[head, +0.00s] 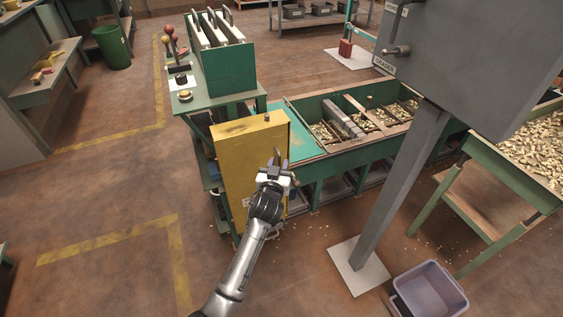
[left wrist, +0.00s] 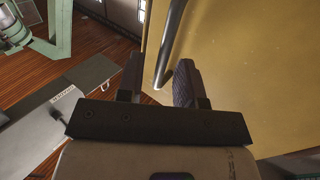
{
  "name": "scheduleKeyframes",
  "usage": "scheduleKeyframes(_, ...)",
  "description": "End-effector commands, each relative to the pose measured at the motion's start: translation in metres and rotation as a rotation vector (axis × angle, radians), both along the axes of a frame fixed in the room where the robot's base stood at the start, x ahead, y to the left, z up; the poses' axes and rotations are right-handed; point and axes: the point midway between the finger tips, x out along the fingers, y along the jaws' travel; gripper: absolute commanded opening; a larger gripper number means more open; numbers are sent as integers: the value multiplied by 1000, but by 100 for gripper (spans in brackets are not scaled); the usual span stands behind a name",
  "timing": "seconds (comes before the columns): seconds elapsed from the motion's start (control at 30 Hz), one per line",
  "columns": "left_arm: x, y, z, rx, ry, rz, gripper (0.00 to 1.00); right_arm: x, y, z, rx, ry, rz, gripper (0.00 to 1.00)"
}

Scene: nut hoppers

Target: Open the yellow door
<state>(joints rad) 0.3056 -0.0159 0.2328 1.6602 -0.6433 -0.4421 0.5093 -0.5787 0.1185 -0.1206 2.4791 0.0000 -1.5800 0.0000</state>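The yellow door (head: 240,165) is the front panel of a yellow cabinet, left of the middle in the head view. It fills the right side of the left wrist view (left wrist: 245,70). Its metal bar handle (left wrist: 170,45) stands off the panel near the door's edge. My left gripper (head: 276,164) is at the door's right side in the head view. In the left wrist view its two fingers (left wrist: 159,82) are apart, with the handle's end between them. A gap shows between the bar and each finger. My right gripper is not in view.
A green hopper table (head: 340,155) with several nut bins is to the right. A grey box on a post (head: 395,190) and a purple bin (head: 430,288) stand further right. Floor at front left is clear.

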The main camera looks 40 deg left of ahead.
Motion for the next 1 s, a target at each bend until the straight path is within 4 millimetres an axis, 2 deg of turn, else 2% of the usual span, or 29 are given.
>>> scheduleKeyframes(0.13, 5, 4, 0, 1, 0, 5, 34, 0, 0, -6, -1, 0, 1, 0)
scheduleKeyframes(0.57, 7, 5, 0, 1, 0, 8, 34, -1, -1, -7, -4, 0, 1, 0)
scheduleKeyframes(0.9, 7, 5, 0, 1, 0, 8, 1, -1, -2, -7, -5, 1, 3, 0)
scheduleKeyframes(1.0, 7, 5, 0, 1, 0, 8, 0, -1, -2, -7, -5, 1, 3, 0)
